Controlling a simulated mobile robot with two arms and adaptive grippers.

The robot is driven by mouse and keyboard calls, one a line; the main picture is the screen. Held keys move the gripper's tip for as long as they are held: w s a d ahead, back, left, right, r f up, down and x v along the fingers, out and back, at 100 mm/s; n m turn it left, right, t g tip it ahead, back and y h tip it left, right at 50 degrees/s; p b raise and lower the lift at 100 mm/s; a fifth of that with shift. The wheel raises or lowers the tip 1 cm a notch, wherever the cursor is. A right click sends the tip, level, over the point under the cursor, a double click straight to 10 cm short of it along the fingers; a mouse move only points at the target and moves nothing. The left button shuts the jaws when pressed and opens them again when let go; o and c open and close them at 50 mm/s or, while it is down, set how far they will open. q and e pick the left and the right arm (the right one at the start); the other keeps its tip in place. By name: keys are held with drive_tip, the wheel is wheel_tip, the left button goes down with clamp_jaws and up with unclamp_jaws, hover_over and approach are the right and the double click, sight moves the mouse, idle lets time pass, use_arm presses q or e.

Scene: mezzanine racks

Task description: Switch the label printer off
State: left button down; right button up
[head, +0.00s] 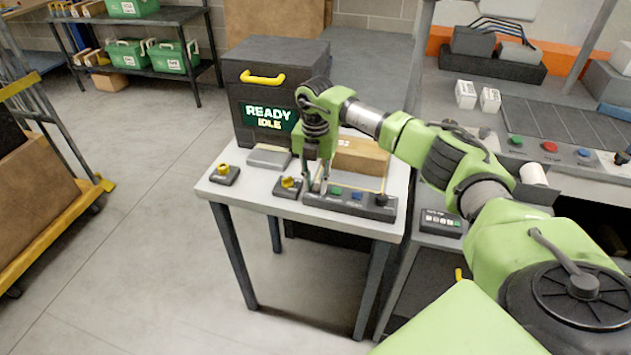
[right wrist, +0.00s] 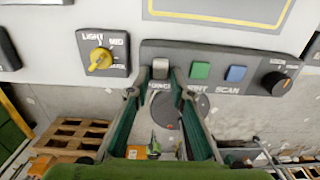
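The label printer (head: 282,80) is a dark box with a yellow handle on the worktable; its display (head: 268,116) reads READY IDLE. In front is a dark control panel (head: 365,207) with a green button (right wrist: 200,71), a blue button (right wrist: 235,74) and a black knob (right wrist: 275,82). A grey switch (right wrist: 161,68) is at the panel's left end, its label partly hidden. My right gripper (head: 320,188) points down over that end. In the right wrist view its fingers (right wrist: 160,76) stand apart on either side of the switch; contact cannot be told. My left gripper is out of view.
Yellow knobs on small dark boxes (head: 225,175) (head: 288,187) sit left of the panel; one reads LIGHT. A cardboard box (head: 362,157) lies behind the panel. A bench with coloured buttons (head: 549,147) stands right.

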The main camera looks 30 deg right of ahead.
clamp_jaws()
drive_tip(key=shift+w, duration=0.1)
drive_tip(key=shift+w+d+g+y+b, duration=0.25)
drive_tip(key=shift+g+y+b, duration=0.5)
drive_tip(key=shift+b, duration=0.2)
drive_tip(key=shift+d+f+g+y+b, duration=0.1)
drive_tip(key=shift+g+y+b, duration=0.2)
drive_tip(key=shift+b, duration=0.8)
drive_tip(key=shift+y+b, duration=0.35)
drive_tip(key=shift+b, duration=0.3)
drive_tip(key=shift+r, duration=0.25)
